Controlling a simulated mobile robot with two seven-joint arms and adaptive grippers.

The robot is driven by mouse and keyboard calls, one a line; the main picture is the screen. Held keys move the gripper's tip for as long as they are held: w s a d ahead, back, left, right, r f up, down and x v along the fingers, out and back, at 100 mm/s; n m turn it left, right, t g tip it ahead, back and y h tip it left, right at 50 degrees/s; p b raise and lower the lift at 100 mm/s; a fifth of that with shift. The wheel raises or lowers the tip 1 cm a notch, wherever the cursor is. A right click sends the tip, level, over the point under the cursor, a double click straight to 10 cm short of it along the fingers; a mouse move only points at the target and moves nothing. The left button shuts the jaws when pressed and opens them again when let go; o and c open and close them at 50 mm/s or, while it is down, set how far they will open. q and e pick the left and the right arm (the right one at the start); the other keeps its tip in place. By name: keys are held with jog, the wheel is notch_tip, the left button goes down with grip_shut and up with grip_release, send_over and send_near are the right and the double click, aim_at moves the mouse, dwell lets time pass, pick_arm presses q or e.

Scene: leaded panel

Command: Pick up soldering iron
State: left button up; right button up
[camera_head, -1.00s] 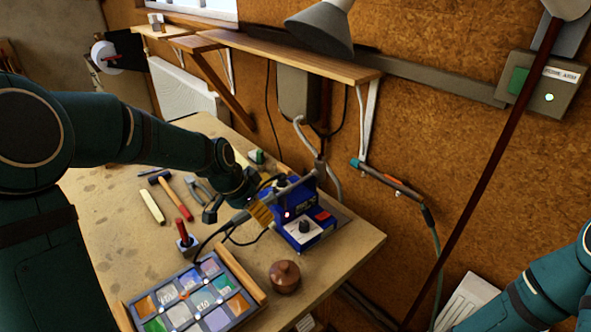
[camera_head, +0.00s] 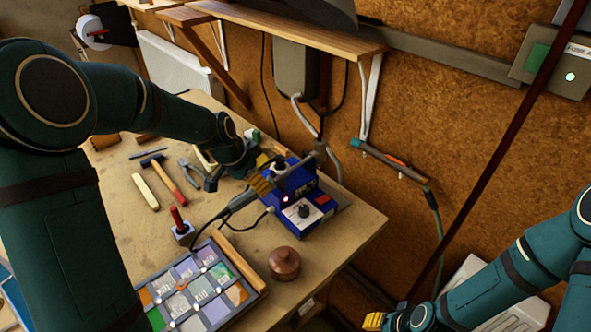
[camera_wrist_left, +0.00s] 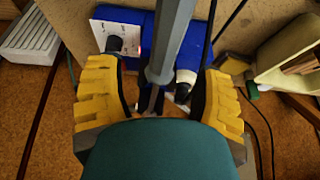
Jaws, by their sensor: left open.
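The blue soldering station (camera_head: 306,214) stands near the table's right corner, with a red light and a dark knob. A grey rod-like tool that looks like the soldering iron (camera_head: 240,201) slants beside it, with a dark cable running from its lower left end. My left gripper (camera_head: 262,182) is at this tool, beside the station. In the left wrist view my yellow fingers (camera_wrist_left: 165,100) are spread on either side of a grey shaft (camera_wrist_left: 172,40), apparently apart from it. My right gripper (camera_head: 374,320) shows only partly at the bottom edge, apart from the station.
A brown pot (camera_head: 284,264), a leaded glass panel (camera_head: 190,290), a red-handled tool (camera_head: 181,228), a hammer (camera_head: 165,180) and pliers (camera_head: 190,172) lie on the table (camera_head: 125,205). A shelf (camera_head: 290,35) overhangs the back. A teal and orange tool (camera_head: 385,158) hangs on the wall.

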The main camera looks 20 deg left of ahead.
aim_at(276, 181)
pick_arm(q)
jog(key=shift+a+x, duration=0.15)
jog(key=shift+x, duration=1.2)
jog(key=shift+a+x, duration=0.1)
jog(key=shift+x, duration=1.3)
jog(key=shift+w, duration=0.1)
grip_shut()
jog(key=shift+r, duration=0.1)
